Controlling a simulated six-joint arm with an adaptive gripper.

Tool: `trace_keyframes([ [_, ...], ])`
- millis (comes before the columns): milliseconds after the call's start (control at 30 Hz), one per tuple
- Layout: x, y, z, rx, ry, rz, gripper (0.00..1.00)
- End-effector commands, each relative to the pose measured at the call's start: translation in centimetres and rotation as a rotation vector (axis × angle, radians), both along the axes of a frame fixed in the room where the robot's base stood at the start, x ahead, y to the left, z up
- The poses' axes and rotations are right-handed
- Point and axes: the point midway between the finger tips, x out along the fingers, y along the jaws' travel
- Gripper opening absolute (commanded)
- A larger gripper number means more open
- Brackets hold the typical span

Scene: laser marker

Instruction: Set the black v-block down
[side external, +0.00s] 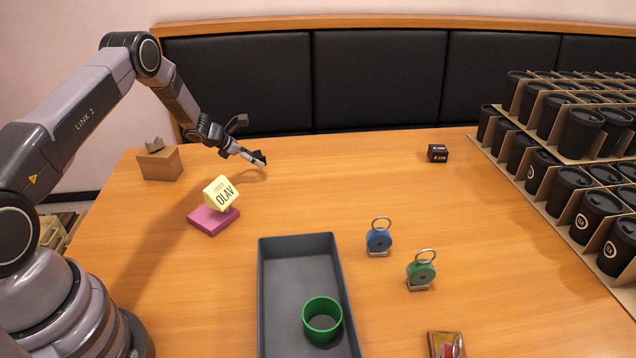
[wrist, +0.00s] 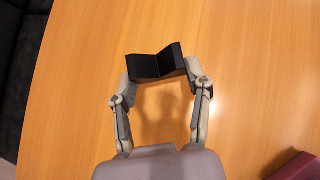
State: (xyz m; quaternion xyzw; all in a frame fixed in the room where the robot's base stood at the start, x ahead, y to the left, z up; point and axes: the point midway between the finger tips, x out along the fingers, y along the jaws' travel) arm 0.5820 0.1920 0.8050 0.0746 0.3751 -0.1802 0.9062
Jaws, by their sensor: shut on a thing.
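The black v-block (wrist: 156,66) is held between the fingertips of my gripper (wrist: 158,78) in the wrist view, with its V-shaped notch showing. In the side view the v-block (side external: 259,158) is small and dark at the end of my gripper (side external: 252,156), at the back left of the table. My gripper is shut on it. The wood table (side external: 330,190) lies below the block. Whether the block touches the table or hangs just above it I cannot tell.
A cardboard box (side external: 160,164) with a grey piece on top stands left of my gripper. A yellow OLAV block (side external: 220,193) sits on a pink base (side external: 213,221) in front. The table right of my gripper is clear up to a small black box (side external: 437,153).

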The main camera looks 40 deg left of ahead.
Motion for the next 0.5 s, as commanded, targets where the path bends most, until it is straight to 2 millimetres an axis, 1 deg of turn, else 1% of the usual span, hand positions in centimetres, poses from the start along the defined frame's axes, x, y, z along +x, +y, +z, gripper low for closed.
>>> trace_keyframes([
  [67, 0.3, 0.1, -0.9, 0.000, 0.002, -0.001, 0.11],
  [233, 0.2, 0.1, -3.3, 0.000, 0.003, 0.000, 0.11],
  [500, 0.3, 0.1, -3.4, 0.001, 0.001, 0.001, 0.11],
])
